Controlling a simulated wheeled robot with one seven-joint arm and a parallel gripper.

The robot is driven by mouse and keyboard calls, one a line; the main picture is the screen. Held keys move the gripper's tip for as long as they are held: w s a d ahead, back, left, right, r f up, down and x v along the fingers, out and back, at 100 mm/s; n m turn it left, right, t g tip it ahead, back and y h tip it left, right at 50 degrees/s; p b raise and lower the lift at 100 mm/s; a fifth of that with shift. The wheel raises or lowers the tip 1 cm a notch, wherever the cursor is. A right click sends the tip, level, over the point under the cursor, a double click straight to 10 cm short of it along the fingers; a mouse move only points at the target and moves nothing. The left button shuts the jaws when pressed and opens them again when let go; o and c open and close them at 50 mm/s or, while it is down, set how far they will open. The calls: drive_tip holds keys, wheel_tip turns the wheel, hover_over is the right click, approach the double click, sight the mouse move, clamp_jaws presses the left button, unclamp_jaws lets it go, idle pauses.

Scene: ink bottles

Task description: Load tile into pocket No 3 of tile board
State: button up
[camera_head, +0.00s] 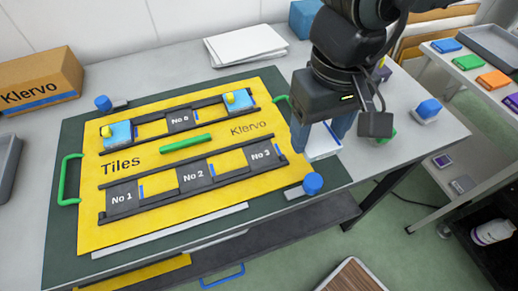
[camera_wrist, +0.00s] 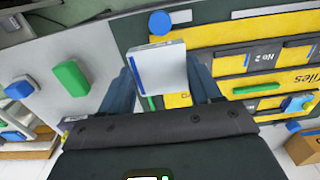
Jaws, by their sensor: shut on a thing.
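My gripper (camera_head: 323,128) is shut on a pale tile (camera_head: 322,146) with a blue stripe, held to the right of the board. The wrist view shows the tile (camera_wrist: 165,68) between both fingers (camera_wrist: 162,80). The yellow tile board (camera_head: 225,189) lies on a dark green mat. Pocket No 3 (camera_head: 261,155) is at the right end of its near row; it is dark and bare. Pockets No 1 (camera_head: 122,199) and No 2 (camera_head: 195,175) are also bare. In the far row, blue tiles with yellow knobs (camera_head: 118,134) (camera_head: 238,101) flank bare pocket No 5 (camera_head: 180,121).
A blue-knobbed clamp (camera_head: 312,184) stands by the board's near right corner. Another (camera_head: 103,103) is at the far left corner. A green handle (camera_head: 185,143) rises mid-board. A cardboard box (camera_head: 40,82) and white sheets (camera_head: 245,45) lie behind. A blue-topped item (camera_head: 428,108) is at right.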

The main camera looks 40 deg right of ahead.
drive_tip(key=shift+w+a+f+b, duration=0.15)
drive_tip(key=shift+w+f+b, duration=0.1)
drive_tip(key=shift+f+b, duration=0.25)
drive_tip(key=p, duration=0.3)
hover_over(261, 155)
wheel_tip(261, 155, down, 5)
drive_tip(key=shift+s+r, duration=0.1)
drive_tip(key=shift+r, duration=0.1)
drive_tip(key=shift+f, duration=0.2)
drive_tip(key=shift+f+p, duration=0.35)
drive_tip(key=shift+f, duration=1.6)
drive_tip(key=shift+f, duration=0.15)
drive_tip(key=o, duration=1.2)
